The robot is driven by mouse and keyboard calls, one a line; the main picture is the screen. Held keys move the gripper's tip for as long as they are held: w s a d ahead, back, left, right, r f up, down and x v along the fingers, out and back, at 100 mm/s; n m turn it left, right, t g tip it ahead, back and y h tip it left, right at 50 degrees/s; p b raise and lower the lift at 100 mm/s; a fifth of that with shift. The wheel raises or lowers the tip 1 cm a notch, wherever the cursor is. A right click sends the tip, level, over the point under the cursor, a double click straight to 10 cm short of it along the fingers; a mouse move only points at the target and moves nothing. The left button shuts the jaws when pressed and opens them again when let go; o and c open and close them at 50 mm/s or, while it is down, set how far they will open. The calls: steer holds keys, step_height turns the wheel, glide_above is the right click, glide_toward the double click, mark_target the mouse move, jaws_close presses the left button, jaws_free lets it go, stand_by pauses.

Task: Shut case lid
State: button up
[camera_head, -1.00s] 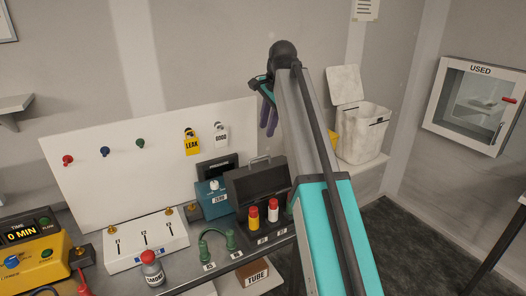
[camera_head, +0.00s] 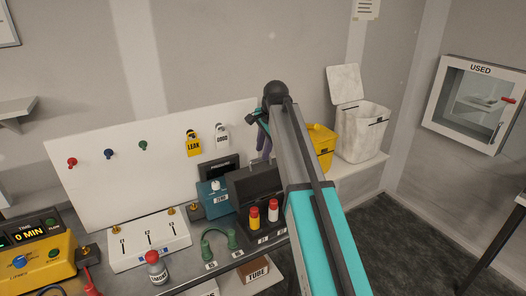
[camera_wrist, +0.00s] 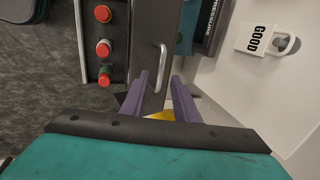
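The dark case (camera_head: 262,232) stands on the bench with its lid (camera_head: 250,182) raised. In the wrist view, the lid's face (camera_wrist: 150,25) and its pale handle (camera_wrist: 163,68) show beside the case body (camera_wrist: 103,20). Several red-capped items (camera_wrist: 104,48) sit in the case; one yellow and one red-and-white bottle show in the head view. My gripper (camera_wrist: 159,76) is open, with its purple fingers apart and the lid's handle area in view between them. In the head view, my gripper (camera_head: 264,146) is near the lid's upper right corner, partly behind my arm. I cannot tell whether it touches the lid.
A blue device (camera_head: 214,196) stands left of the case, and a white valve panel (camera_head: 148,240) is farther left. GOOD (camera_head: 222,138) and LEAK (camera_head: 193,146) tags hang on the white board behind. A yellow bin (camera_head: 322,148) and white bin (camera_head: 360,132) stand to the right.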

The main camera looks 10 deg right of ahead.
steer(key=shift+p+x, duration=0.3)
steer(key=shift+x, duration=0.85)
jaws_close()
